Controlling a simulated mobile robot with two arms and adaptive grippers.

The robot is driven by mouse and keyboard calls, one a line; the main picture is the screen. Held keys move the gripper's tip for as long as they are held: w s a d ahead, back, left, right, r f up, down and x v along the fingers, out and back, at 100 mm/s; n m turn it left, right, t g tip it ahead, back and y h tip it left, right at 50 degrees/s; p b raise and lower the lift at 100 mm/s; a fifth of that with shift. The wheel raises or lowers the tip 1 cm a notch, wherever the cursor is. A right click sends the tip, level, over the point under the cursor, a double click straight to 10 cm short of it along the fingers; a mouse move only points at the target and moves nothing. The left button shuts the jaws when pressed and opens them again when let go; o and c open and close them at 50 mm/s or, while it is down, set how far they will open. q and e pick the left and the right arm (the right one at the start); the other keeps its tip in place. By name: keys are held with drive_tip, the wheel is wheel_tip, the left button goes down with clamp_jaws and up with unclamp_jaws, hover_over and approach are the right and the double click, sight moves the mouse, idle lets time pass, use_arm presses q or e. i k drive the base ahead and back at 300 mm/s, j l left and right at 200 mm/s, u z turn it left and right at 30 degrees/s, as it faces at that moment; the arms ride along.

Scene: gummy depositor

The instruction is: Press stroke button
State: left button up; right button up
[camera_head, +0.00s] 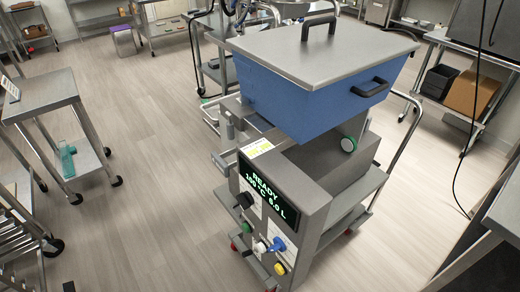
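The gummy depositor (318,180) stands in the middle of the room on a wheeled frame, with a blue hopper (300,105) and grey lid on top. Its front display (266,188) is lit and reads READY, with a temperature and 6.0 L below. Labels there are too small to read, so I cannot tell which is the stroke button. Neither gripper is in view.
A grey wheeled side table (42,97) stands at the left, with a teal item on its lower shelf. A rack (22,240) is at the lower left. A shelf with a cardboard box (474,94) stands at the right. Floor left of the depositor is clear.

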sight(245, 226)
drive_tip(key=l, duration=0.55)
drive_tip(key=i+l+u, duration=0.1)
drive_tip(key=l, duration=0.5)
drive_tip(key=j, duration=0.55)
drive_tip(key=i+j, duration=0.15)
drive_tip(key=j, duration=0.4)
drive_tip(key=j+z, duration=0.25)
drive_tip(key=z, duration=0.2)
drive_tip(key=i+j+z, duration=0.1)
drive_tip(key=j+z, duration=0.2)
drive_tip(key=z, duration=0.15)
drive_tip(key=j+z, duration=0.2)
drive_tip(key=z, duration=0.2)
drive_tip(key=k+j+z, duration=0.1)
drive_tip(key=j+z, duration=0.15)
drive_tip(key=z, duration=0.2)
drive_tip(key=k+j, duration=0.1)
drive_tip(key=j, duration=0.25)
drive_tip(key=k+j+z, duration=0.15)
drive_tip(key=j, duration=0.2)
drive_tip(key=k+j, duration=0.15)
drive_tip(key=j, duration=0.25)
drive_tip(key=k+j+z, duration=0.1)
drive_tip(key=j, duration=0.2)
